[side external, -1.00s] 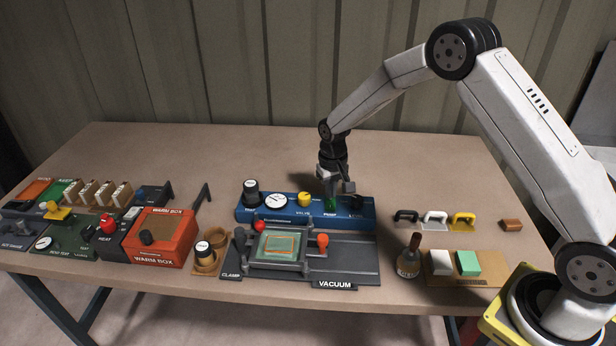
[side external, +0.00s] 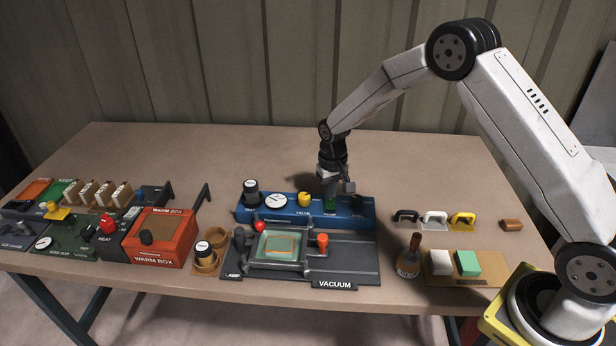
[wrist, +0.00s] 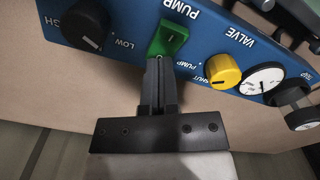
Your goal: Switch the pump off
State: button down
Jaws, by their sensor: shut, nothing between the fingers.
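The pump switch is a green rocker (wrist: 168,40) on the blue control box, beside the PUMP label. It shows "I" on its far half and "O" at the end by my fingertips. In the side external view the switch (side external: 330,205) looks dark green. My gripper (wrist: 158,60) is shut and empty, pointing down with its tips at the "O" end, apparently touching or very close. In the side external view my gripper (side external: 331,195) hangs right over the switch and hides part of it.
On the blue box (side external: 285,212) are a yellow valve knob (wrist: 224,72), a gauge (wrist: 265,80) and a black knob (wrist: 85,25). In front is the vacuum plate (side external: 355,262) with a red-knobbed lever (side external: 323,239). A brush (side external: 409,258) stands to the right.

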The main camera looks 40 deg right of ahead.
aim_at(333, 202)
jog(key=shift+r, duration=3.2)
jog(key=s+a+r+n+t, duration=0.1)
jog(key=s+r, duration=0.1)
jog(key=s, duration=0.9)
jog(key=s+a+r+n+t, duration=0.1)
jog(key=s+a+r+n, duration=0.1)
jog(key=s, duration=1)
jog(key=shift+t, duration=0.3)
jog(key=shift+w+r, duration=0.1)
